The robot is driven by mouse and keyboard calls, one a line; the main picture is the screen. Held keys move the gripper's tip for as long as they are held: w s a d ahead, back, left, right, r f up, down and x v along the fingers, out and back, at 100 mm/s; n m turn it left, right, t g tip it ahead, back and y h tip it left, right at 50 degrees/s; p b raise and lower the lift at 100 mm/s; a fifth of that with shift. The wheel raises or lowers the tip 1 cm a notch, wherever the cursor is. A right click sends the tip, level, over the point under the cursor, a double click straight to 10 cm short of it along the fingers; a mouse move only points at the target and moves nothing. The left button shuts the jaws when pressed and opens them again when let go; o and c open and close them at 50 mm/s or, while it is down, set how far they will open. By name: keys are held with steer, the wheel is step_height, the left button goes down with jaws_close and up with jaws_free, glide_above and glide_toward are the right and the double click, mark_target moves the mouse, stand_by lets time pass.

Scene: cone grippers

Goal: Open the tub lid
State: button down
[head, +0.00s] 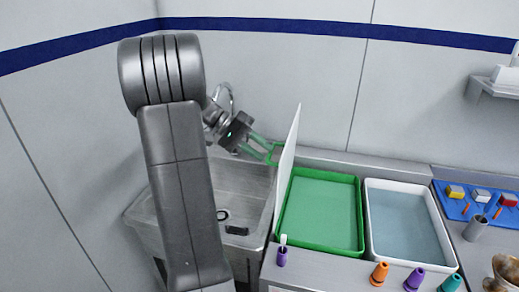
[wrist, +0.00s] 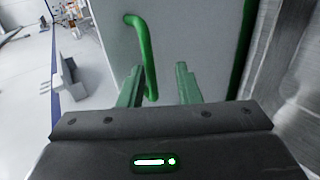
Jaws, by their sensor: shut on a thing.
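The tub lid (head: 288,160) is a flat white panel standing nearly upright along the left edge of the green tub (head: 358,244). The tub is open on top with a pale green inside. In the wrist view the lid (wrist: 195,35) fills the middle, with a green rim at right and a green bar handle (wrist: 148,45). My gripper (head: 274,152) has green fingers and is on the lid's left face. In the wrist view my gripper (wrist: 158,70) is shut on the lid handle, its lower end between the fingers. The exact contact is partly hidden.
A metal sink (head: 240,185) lies left of the tub. A white tub (head: 448,254) with a blue-grey inside stands right of it. Several coloured cones (head: 379,273) line the front edge. A blue mat (head: 453,208) with tools and a metal cup (head: 475,230) are at right.

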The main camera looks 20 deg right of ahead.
steer(key=shift+s+a+f, duration=0.1)
steer(key=shift+s+f, duration=0.15)
steer(key=shift+f, duration=0.8)
steer(key=c, duration=1.5)
jaws_free()
steer(key=shift+w+d+r, duration=0.15)
steer(key=shift+d, duration=0.1)
steer(key=shift+r, duration=0.1)
steer(key=b+v, duration=0.1)
steer(key=v, duration=1.2)
steer(key=shift+w+a+r, duration=0.1)
steer(key=shift+w+a, duration=0.15)
steer(key=shift+w, duration=0.1)
steer(key=shift+d, duration=0.1)
